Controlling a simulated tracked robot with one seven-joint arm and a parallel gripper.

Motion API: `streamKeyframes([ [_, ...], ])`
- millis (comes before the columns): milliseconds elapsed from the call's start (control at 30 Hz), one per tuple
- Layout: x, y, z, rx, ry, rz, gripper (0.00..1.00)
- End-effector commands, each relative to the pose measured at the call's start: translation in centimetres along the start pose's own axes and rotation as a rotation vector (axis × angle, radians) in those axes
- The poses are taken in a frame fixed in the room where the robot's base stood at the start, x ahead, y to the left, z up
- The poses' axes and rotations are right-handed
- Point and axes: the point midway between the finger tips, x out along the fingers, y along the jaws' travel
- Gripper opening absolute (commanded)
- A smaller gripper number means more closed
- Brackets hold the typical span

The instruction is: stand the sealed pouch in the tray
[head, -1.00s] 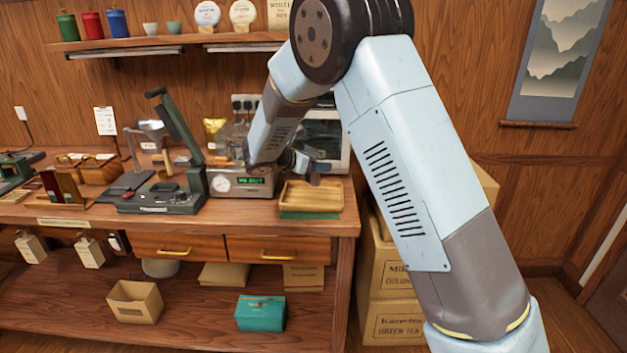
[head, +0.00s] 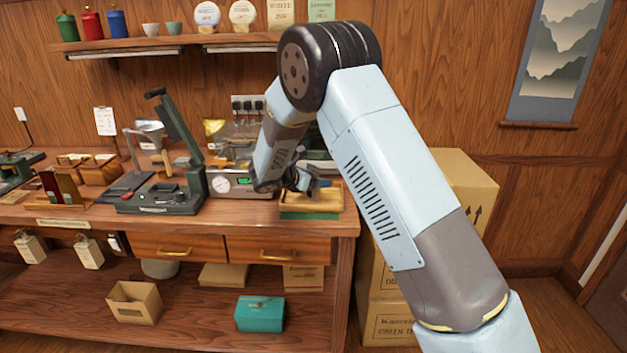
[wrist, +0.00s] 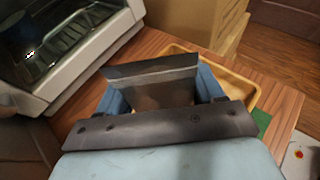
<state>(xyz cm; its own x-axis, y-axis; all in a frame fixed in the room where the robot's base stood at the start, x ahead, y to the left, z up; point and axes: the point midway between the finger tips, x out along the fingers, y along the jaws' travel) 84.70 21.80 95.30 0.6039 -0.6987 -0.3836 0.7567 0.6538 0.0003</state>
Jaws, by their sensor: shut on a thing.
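The wooden tray (head: 328,204) sits on a green base at the right end of the bench. Its right part shows in the wrist view (wrist: 243,88), behind my gripper. My gripper (head: 306,182) is low over the tray's back left part. In the wrist view, my gripper (wrist: 160,92) has blue fingers to either side and is shut on the sealed pouch (wrist: 158,97), seen as a brown-grey surface between them. The pouch is mostly hidden by the gripper and does not show clearly in the head view. I cannot tell whether it touches the tray.
A scale-like machine (head: 232,184) stands just left of the tray. A pale appliance (wrist: 75,45) stands behind, close to my gripper. A green press (head: 160,195) is farther left. Cardboard boxes (head: 455,195) are stacked right of the bench.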

Motion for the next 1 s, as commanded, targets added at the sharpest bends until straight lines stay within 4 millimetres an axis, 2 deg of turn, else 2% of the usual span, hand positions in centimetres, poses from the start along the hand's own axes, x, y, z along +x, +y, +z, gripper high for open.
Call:
streamKeyframes([
  [100,0.1,0.0,-0.2,-0.001,0.000,0.000,0.34],
  [133,0.1,0.0,-0.2,-0.001,0.000,0.000,0.69],
  [367,0.1,0.0,-0.2,0.000,0.000,0.000,0.91],
  [733,-0.4,0.0,0.1,0.000,0.000,0.001,0.92],
  [867,-2.1,0.1,0.1,0.000,0.000,0.002,0.92],
  [1000,-4.7,0.1,0.1,0.000,0.000,0.002,0.92],
])
